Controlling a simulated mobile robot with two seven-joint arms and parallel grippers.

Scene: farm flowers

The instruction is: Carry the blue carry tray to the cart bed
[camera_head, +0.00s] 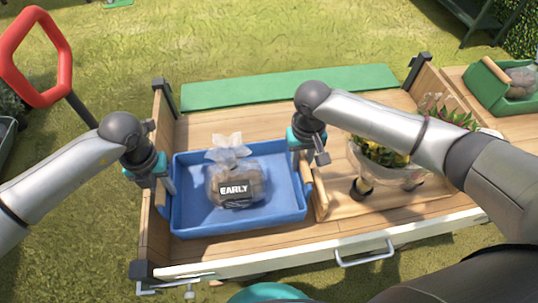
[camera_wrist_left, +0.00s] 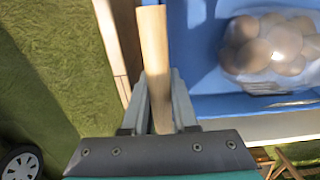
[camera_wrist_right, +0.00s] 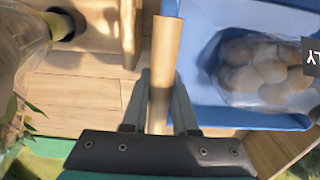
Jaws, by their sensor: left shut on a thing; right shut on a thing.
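The blue carry tray (camera_head: 280,222) is at the left part of the wooden cart bed (camera_head: 205,128), inside its walls. It looks level; I cannot tell whether it touches the boards. A clear bag labelled EARLY (camera_head: 237,183), full of brown round things, lies in it. My left gripper (camera_head: 163,182) is shut on the tray's left wooden handle, which shows in the left wrist view (camera_wrist_left: 153,60). My right gripper (camera_head: 303,165) is shut on the right wooden handle, seen in the right wrist view (camera_wrist_right: 164,60).
A wooden carrier (camera_head: 345,208) with wrapped flowers (camera_head: 385,155) stands right of the blue tray on the bed, close to it. A green strip (camera_head: 290,87) lies along the far side. A green tray (camera_head: 487,88) sits on a wooden surface at right. A red handle (camera_head: 66,70) rises at upper left.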

